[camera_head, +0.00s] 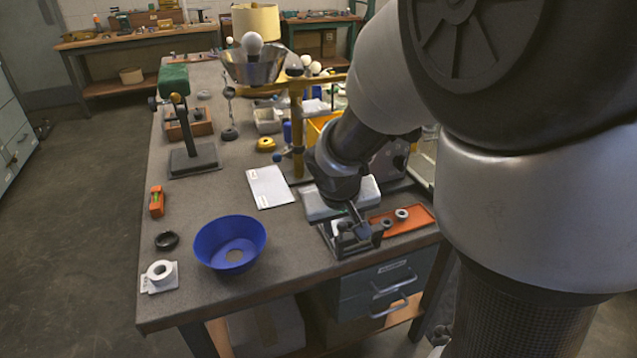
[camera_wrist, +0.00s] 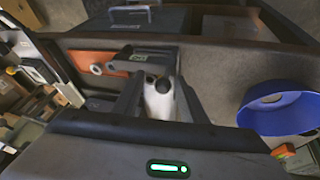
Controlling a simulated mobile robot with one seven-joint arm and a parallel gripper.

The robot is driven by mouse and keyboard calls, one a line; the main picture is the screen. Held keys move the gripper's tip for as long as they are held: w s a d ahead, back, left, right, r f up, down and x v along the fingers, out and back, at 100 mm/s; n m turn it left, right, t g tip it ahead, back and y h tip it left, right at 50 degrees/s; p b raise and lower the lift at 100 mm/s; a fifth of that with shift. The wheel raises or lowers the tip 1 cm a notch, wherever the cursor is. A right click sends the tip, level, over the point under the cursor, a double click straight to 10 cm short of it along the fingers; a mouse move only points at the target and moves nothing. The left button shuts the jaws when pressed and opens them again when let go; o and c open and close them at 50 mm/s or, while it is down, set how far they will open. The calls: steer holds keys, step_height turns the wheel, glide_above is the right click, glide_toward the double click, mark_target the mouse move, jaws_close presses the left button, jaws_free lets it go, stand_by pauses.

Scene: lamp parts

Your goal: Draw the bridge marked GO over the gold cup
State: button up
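My gripper (camera_wrist: 160,82) points down at the front of the bench, its fingers apart. A pale, round-topped piece (camera_wrist: 160,100) shows between the fingers in the wrist view; I cannot tell whether they touch it. Just past the fingertips, toward the bench's front edge, is a dark bar with a small pale label (camera_wrist: 139,58), which looks like the bridge; its letters are too small to read surely. In the head view, my gripper (camera_head: 352,224) is over a dark metal fixture (camera_head: 352,246) and partly covers it. I cannot make out a gold cup for certain.
An orange tray (camera_head: 418,219) with small rings lies right of the fixture. A white sheet (camera_head: 268,186) and a brass stand (camera_head: 297,130) are behind. The bench between bowl and fixture is clear.

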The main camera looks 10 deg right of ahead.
steer(key=shift+a, duration=0.1)
steer(key=shift+s+a+r, duration=0.15)
steer(key=shift+r, duration=0.25)
steer(key=p+v, duration=0.3)
steer(key=v, duration=1.3)
steer(key=shift+r+p, duration=0.3)
steer(key=shift+p, duration=0.05)
steer(key=shift+s, duration=0.1)
steer(key=s+d+r+t+y, duration=0.1)
steer(key=s+d+r+y, duration=0.15)
steer(key=s, duration=0.85)
step_height(320, 180, up, 14)
steer(key=p, duration=1.4)
steer(key=shift+s+f, duration=0.2)
